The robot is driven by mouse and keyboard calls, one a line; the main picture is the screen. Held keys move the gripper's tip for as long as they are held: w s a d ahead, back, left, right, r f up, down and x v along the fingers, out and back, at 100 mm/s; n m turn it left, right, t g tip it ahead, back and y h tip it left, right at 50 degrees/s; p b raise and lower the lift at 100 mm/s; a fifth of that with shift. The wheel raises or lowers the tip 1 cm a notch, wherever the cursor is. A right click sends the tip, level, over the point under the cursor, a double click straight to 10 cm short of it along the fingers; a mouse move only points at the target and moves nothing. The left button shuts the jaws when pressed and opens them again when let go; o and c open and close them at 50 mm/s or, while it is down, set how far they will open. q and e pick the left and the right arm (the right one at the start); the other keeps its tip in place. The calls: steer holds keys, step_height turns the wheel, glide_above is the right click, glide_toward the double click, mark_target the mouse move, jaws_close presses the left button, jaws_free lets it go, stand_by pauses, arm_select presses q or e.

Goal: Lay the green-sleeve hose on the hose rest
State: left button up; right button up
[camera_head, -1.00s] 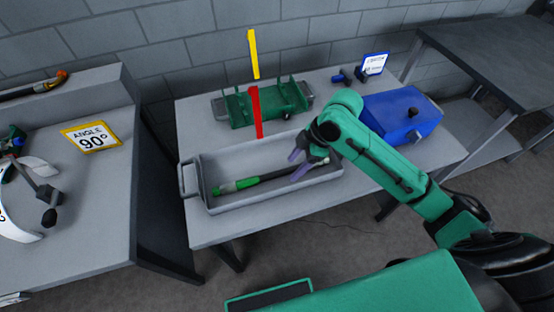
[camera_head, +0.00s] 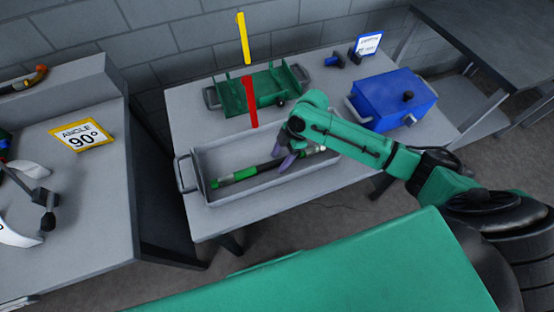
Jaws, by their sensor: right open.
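The green-sleeve hose (camera_head: 238,175) lies in a long grey tray (camera_head: 216,198) on the middle table. It is a dark hose with a bright green sleeve at its left end, and its right part runs under my gripper. My right gripper (camera_head: 283,160) is open, its purple fingertips pointing down at the dark part of the hose. I cannot tell whether they touch it. Behind the tray is a green rack (camera_head: 236,100) with upright posts, which may be the hose rest. My left gripper is not in view.
A red bar (camera_head: 251,102) and a yellow bar (camera_head: 242,38) stand upright near the green rack. A blue box (camera_head: 384,98) with a black knob is at the right. A small sign (camera_head: 368,44) stands behind it. The left table holds an "ANGLE 90°" sign (camera_head: 82,135).

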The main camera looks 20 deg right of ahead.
steer(key=shift+a+f, duration=0.1)
steer(key=shift+f, duration=0.1)
jaws_close()
steer(key=shift+w+r, duration=0.1)
stand_by(1.1)
